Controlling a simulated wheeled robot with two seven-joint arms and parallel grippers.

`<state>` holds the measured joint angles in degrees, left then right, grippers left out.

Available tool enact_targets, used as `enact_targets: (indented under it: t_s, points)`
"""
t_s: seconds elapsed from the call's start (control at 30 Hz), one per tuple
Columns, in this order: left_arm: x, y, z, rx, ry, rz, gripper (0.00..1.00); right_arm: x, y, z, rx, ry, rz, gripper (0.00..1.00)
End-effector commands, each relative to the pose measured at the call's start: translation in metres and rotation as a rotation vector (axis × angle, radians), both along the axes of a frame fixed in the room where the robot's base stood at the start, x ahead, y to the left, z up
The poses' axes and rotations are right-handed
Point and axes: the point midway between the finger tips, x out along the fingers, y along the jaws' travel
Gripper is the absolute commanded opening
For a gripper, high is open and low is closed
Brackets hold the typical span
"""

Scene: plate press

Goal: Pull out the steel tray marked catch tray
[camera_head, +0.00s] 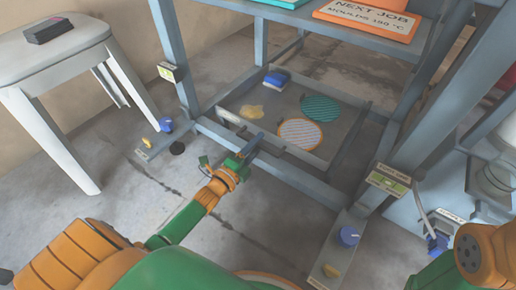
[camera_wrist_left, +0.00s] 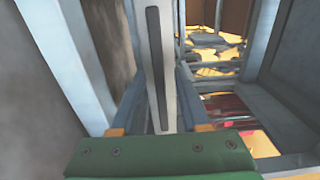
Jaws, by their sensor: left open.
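The steel tray (camera_head: 335,143) is a shallow grey tray low inside the press frame, near the floor. It holds a blue block (camera_head: 276,79), a yellow patch (camera_head: 252,111), a teal striped disc (camera_head: 320,107) and an orange-rimmed striped disc (camera_head: 300,133). I can read no catch tray marking on it. A pale bar (camera_head: 229,117) runs along its front edge. My left gripper (camera_head: 252,145) is open at that front edge. In the left wrist view, a pale bar with a dark strip (camera_wrist_left: 155,60) passes between its open fingers (camera_wrist_left: 157,112); contact is unclear. My right gripper is out of view.
Blue-grey frame posts (camera_head: 172,50) and a low front rail (camera_head: 290,170) surround the tray. An orange NEXT JOB board (camera_head: 370,22) sits above. A grey stool (camera_head: 50,60) stands left. Floor plates with blue knobs (camera_head: 348,236) flank the front. The floor before the tray is mostly clear.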

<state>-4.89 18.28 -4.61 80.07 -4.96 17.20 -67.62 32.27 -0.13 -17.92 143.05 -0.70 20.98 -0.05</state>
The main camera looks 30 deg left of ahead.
Motion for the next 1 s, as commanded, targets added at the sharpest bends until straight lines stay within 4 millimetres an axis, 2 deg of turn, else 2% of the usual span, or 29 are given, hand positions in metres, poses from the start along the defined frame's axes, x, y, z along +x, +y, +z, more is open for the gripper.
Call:
enact_targets:
  t_s: [0.2, 0.23, 0.37, 0.4, 1.0]
  points:
    - [0.0014, -0.0001, 0.0003, -0.001, 0.001, 0.001, 0.45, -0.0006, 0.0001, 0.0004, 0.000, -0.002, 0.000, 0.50]
    - [0.0014, -0.0001, 0.0003, -0.001, 0.001, 0.001, 0.40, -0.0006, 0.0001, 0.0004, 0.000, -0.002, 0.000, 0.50]
    - [0.0013, -0.0001, 0.0002, -0.002, 0.002, 0.001, 0.04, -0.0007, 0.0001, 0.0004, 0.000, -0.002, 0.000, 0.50]
    - [0.0012, -0.0001, 0.0001, -0.002, 0.002, 0.001, 0.00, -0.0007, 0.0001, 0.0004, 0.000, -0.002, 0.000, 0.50]
    - [0.0012, 0.0000, 0.0000, -0.002, 0.002, 0.001, 0.00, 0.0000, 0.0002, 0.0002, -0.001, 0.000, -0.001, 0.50]
